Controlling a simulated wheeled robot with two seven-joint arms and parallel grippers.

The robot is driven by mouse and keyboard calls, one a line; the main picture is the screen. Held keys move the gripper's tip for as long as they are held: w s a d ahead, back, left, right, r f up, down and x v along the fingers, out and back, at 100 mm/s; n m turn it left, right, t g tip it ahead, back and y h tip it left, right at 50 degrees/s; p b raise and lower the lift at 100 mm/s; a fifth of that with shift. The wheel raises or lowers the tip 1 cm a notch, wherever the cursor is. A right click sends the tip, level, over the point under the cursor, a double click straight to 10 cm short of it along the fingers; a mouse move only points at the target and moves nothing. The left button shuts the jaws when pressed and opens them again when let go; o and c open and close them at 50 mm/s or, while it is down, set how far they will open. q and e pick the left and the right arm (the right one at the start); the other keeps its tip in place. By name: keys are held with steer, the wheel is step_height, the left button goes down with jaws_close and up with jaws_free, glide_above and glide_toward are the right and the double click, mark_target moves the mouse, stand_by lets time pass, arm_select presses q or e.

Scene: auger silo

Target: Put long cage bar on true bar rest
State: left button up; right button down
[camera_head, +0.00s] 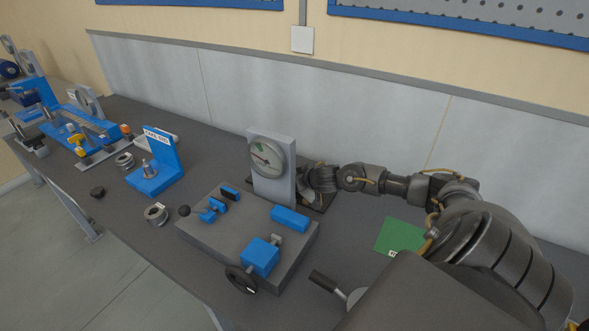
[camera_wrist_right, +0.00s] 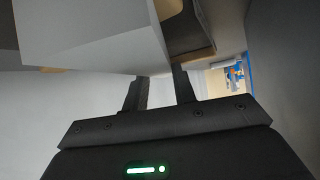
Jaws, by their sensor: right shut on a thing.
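My right gripper (camera_head: 312,185) is low over the bench, just right of and partly behind the upright with the dial gauge (camera_head: 267,156). Its two fingers (camera_wrist_right: 160,92) show in the right wrist view, under a large light-grey block (camera_wrist_right: 95,38). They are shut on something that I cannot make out. I cannot pick out the long cage bar for certain. No bar rest can be named for sure; small blue supports (camera_head: 213,209) stand on a grey slab (camera_head: 215,240). My left gripper is not in view.
A dark tray (camera_head: 322,203) lies beneath the right gripper. The slab also carries blue blocks (camera_head: 261,256) and a black handwheel (camera_head: 240,281). A labelled blue stand (camera_head: 163,165) and grey rings (camera_head: 156,214) are to the left. A green square (camera_head: 399,236) lies to the right.

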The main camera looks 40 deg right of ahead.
mark_target(311, 195)
steer(key=shift+r, duration=0.2)
steer(key=c, duration=1.6)
jaws_free()
steer(key=shift+f, duration=0.2)
steer(key=o, duration=0.5)
steer(key=shift+a, duration=0.1)
steer(key=shift+s+r, duration=0.15)
steer(key=v, duration=1)
steer(key=shift+s+r, duration=0.15)
steer(key=shift+s+a+r+b, duration=0.1)
steer(key=shift+s+r+b, duration=0.2)
steer(key=shift+s+r, duration=0.2)
